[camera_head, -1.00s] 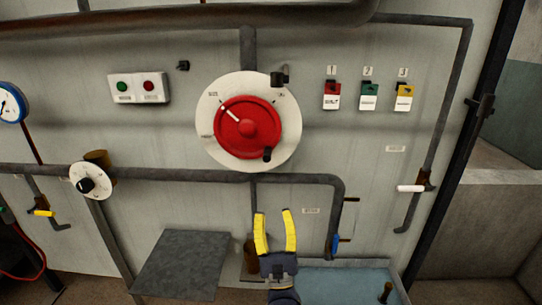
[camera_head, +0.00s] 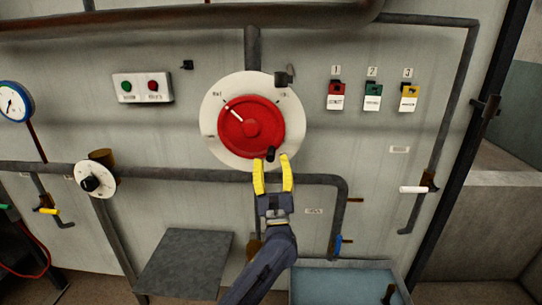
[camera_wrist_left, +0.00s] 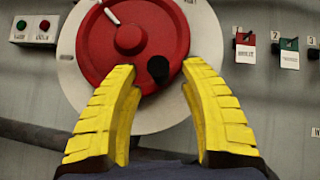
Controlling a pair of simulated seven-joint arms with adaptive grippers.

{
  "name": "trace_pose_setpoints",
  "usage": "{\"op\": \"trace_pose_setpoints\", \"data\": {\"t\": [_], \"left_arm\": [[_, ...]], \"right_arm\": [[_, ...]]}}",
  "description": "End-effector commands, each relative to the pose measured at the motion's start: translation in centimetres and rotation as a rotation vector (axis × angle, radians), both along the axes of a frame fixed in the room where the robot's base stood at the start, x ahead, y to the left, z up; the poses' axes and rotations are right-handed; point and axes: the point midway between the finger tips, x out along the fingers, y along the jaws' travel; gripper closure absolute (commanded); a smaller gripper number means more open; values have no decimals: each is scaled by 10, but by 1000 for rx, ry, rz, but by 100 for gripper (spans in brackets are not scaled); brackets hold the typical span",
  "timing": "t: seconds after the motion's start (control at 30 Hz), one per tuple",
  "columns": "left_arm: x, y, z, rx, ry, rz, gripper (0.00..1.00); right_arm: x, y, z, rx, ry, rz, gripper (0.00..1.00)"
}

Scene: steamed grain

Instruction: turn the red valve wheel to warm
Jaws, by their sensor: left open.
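The red valve wheel (camera_head: 247,121) sits on a round white dial plate (camera_head: 214,146) on the grey wall. A white pointer line on the wheel points to the upper left, toward a small label that is too blurred to read. A black handle knob (camera_head: 270,154) sticks out at the wheel's lower right; it also shows in the left wrist view (camera_wrist_left: 158,69). My left gripper (camera_head: 272,160) is open, with yellow fingers just below the knob. In the left wrist view the knob lies between and beyond the fingertips (camera_wrist_left: 149,68), apart from both. My right gripper is not seen.
A black block (camera_head: 281,79) sits at the dial's upper right edge. Red, green and yellow tagged switches (camera_head: 373,92) are to the right. A horizontal pipe (camera_head: 200,174) runs below the dial. A small white dial (camera_head: 95,181) is at left, and a blue basin (camera_head: 340,280) stands below.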

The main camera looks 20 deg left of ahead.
Motion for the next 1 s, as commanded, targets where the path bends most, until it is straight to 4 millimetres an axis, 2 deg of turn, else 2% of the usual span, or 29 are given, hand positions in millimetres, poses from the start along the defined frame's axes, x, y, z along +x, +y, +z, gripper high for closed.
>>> {"op": "trace_pose_setpoints", "data": {"t": [0.23,0.63,0.67,1.0], "left_arm": [[12,6,14,-1,-1,1,57],[15,7,16,0,0,0,57],[15,7,16,0,0,0,54],[15,7,16,0,0,0,94]], "right_arm": [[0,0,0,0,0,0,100],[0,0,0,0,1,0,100],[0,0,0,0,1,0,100],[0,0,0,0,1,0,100]]}}
